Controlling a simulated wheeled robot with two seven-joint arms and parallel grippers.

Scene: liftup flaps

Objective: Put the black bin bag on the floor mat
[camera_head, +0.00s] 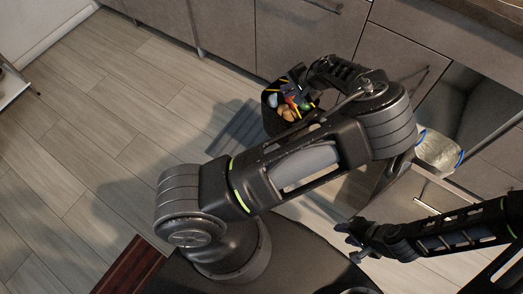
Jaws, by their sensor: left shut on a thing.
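The black bin bag (270,118) is open at the top, with colourful rubbish showing inside, at the upper middle near the cabinet fronts. My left gripper (300,76) is shut on its rim. The bag looks held over the floor, but its underside is hidden and I cannot tell its height. A dark red-brown striped mat (130,266) lies on the floor at the lower left, partly cut off by my base. The bag is well away from it. My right gripper (350,241) is at the lower right, empty, with its fingers apart.
Grey cabinets (300,40) line the back. The wooden floor (110,130) at the left is clear. A dark patch, perhaps shadow, lies beside the bag.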

